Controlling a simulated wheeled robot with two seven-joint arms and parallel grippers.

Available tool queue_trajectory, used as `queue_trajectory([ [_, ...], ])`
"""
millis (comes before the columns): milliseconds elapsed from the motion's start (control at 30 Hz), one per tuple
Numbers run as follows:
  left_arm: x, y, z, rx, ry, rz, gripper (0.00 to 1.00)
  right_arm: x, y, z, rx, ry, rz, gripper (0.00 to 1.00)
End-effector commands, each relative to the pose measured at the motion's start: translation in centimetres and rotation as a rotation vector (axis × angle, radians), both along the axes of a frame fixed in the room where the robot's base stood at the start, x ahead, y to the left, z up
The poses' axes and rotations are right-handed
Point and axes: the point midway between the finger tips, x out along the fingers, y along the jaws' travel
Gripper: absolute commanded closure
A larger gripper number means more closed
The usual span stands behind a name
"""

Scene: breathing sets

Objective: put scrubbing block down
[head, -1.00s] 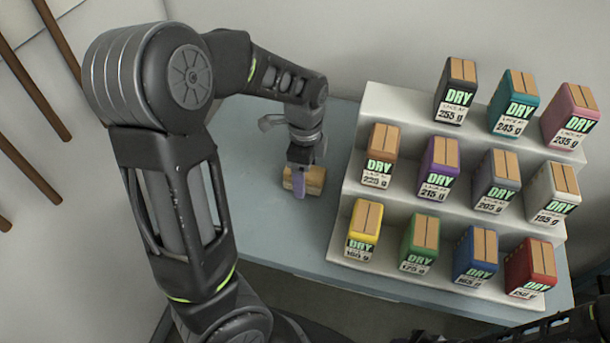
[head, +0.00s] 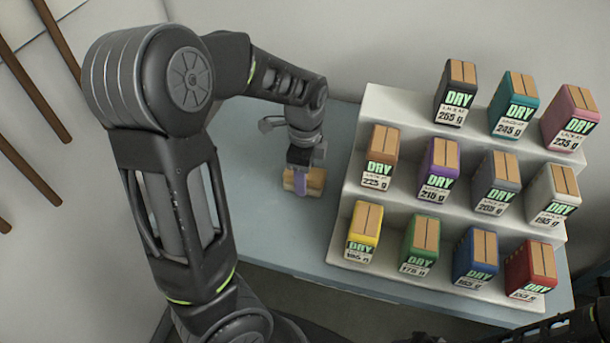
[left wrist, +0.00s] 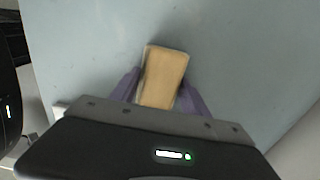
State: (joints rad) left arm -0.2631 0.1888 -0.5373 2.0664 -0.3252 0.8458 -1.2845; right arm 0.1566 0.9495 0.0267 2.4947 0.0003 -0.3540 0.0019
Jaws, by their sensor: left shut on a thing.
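The scrubbing block (head: 314,181) is a small tan wooden block at the blue-grey table, left of the stepped shelf. My left gripper (head: 302,186) points down over it, with a purple finger across its near side. In the left wrist view the tan block (left wrist: 164,77) sits between the two purple fingers of the left gripper (left wrist: 160,95), which is shut on it. The block is at or very near the tabletop; I cannot tell whether it touches. Its lower part is hidden. My right gripper is not clearly in view.
A white stepped shelf (head: 352,188) stands on the table (head: 250,215) to the right of the block, holding several colored boxes labelled DRY. The table is bare around the block on its left and front. Brown rods (head: 35,95) lean at the far left.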

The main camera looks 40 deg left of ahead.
Motion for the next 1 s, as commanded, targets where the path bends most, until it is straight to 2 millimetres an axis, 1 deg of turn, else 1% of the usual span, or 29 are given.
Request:
queue_trajectory([
  [167,0.2,0.0,1.4,0.0,-0.005,0.0,0.97,0.0,0.0,-0.1,0.0,0.0,0.0,0.64],
  [267,0.1,0.0,2.9,0.0,-0.005,-0.001,0.97,0.0,0.0,-0.1,0.0,0.0,0.0,0.64],
  [500,0.1,0.0,7.6,0.0,-0.005,0.0,0.97,0.0,0.0,-0.4,0.001,-0.001,0.001,0.64],
  [600,0.1,0.0,9.0,0.0,-0.004,-0.001,0.97,0.1,0.0,-0.4,0.001,-0.001,0.001,0.64],
  [733,0.0,0.0,9.9,0.001,-0.002,0.0,0.97,0.1,0.0,-0.4,0.002,-0.002,0.001,0.64],
  [1000,0.0,0.0,10.0,0.0,0.0,0.0,0.97,0.1,0.0,-0.4,0.002,-0.002,0.001,0.64],
])
